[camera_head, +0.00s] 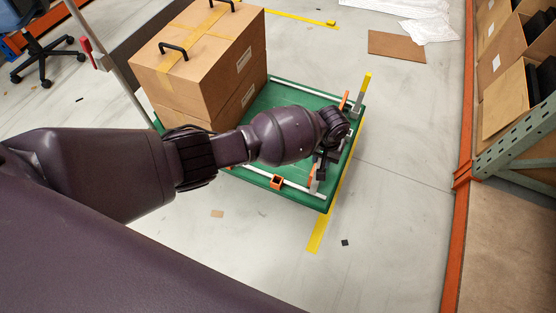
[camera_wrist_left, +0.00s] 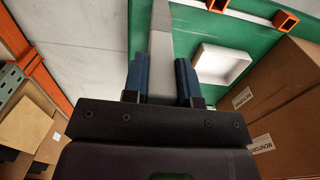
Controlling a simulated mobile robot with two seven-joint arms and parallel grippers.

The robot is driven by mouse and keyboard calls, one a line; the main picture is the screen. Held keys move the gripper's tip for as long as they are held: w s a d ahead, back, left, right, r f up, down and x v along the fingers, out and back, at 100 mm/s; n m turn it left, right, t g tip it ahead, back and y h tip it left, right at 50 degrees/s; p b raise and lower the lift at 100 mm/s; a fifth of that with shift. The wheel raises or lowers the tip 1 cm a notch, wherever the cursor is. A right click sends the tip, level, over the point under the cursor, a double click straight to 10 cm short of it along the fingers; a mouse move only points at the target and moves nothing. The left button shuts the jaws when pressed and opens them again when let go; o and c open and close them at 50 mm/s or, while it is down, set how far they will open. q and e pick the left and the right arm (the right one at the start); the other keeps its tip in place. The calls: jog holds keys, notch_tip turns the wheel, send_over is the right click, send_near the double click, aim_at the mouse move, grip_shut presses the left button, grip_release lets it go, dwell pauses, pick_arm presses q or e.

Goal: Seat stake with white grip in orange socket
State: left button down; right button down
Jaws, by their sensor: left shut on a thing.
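My left gripper (camera_wrist_left: 160,80) is shut on a grey stake (camera_wrist_left: 161,48), its blue fingers on both sides of a paler section that may be the white grip. The stake points away from the wrist over the cart's edge; its far end leaves the picture. In the head view my left gripper (camera_head: 320,162) is over the cart's right side, mostly hidden by my own arm. An orange socket (camera_head: 276,181) sits at the near edge of the green cart (camera_head: 308,197). Two orange sockets show in the left wrist view, one at the top right (camera_wrist_left: 286,20), apart from the stake.
Brown cartons (camera_head: 200,60) are stacked on the cart's left part. A yellow-topped stake (camera_head: 366,85) stands at its far right corner. A white tray (camera_wrist_left: 222,64) lies on the green bed.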

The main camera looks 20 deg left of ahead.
pick_arm(q)
jog(key=a, duration=1.5)
notch_tip(320, 180, down, 7)
jog(key=b, duration=0.4)
jog(key=shift+w+d, duration=0.25)
jog(key=shift+w, duration=0.05)
jog(key=c, duration=1.2)
grip_release()
jog(key=shift+o, duration=1.4)
pick_arm(e)
jog(key=shift+w+a+f+n+t, duration=0.3)
jog(key=shift+w+a+n, duration=0.15)
jog(key=shift+w+n, duration=0.15)
